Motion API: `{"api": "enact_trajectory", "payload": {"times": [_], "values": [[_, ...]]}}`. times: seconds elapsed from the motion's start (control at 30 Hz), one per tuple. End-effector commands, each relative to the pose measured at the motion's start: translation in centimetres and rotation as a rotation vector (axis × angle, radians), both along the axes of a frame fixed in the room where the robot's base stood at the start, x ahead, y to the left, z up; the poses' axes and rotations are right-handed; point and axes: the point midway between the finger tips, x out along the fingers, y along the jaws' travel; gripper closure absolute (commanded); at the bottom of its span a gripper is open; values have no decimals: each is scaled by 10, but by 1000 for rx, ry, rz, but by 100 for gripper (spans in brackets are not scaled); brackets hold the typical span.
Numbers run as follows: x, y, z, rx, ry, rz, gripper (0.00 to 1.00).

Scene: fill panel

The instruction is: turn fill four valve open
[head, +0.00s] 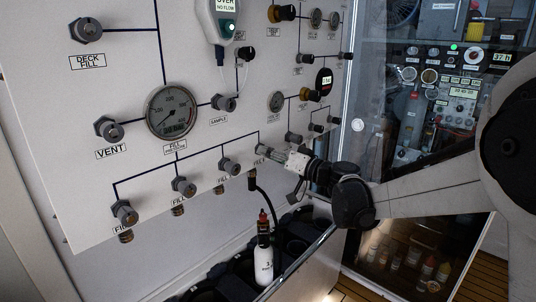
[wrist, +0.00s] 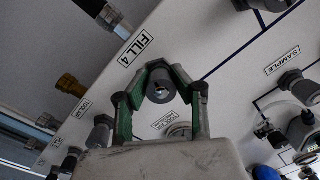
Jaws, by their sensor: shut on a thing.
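The fill four valve is a grey round knob (wrist: 160,88) on the white panel, beside the FILL 4 label (wrist: 137,48) in the wrist view. My gripper (wrist: 161,84) has its green-padded fingers around the knob, one on each side, and is shut on it. In the head view my gripper (head: 268,153) reaches the panel from the right, at the right end of the fill row, and mostly hides the knob. I cannot tell how far the valve is turned.
Other fill knobs (head: 183,187) line the row to the left. A pressure gauge (head: 171,111) sits above them. A black hose (head: 264,194) hangs below my gripper, above a white bottle (head: 263,265) in a dark rack. A glass-fronted cabinet (head: 357,125) stands at the right.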

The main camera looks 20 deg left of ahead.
Motion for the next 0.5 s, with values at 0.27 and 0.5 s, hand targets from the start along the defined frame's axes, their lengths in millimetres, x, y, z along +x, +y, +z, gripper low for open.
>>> {"api": "enact_trajectory", "payload": {"times": [0.27,0.5], "values": [[1,0,1,-105,-239,0,100],[1,-1,0,-197,-447,0,100]]}}
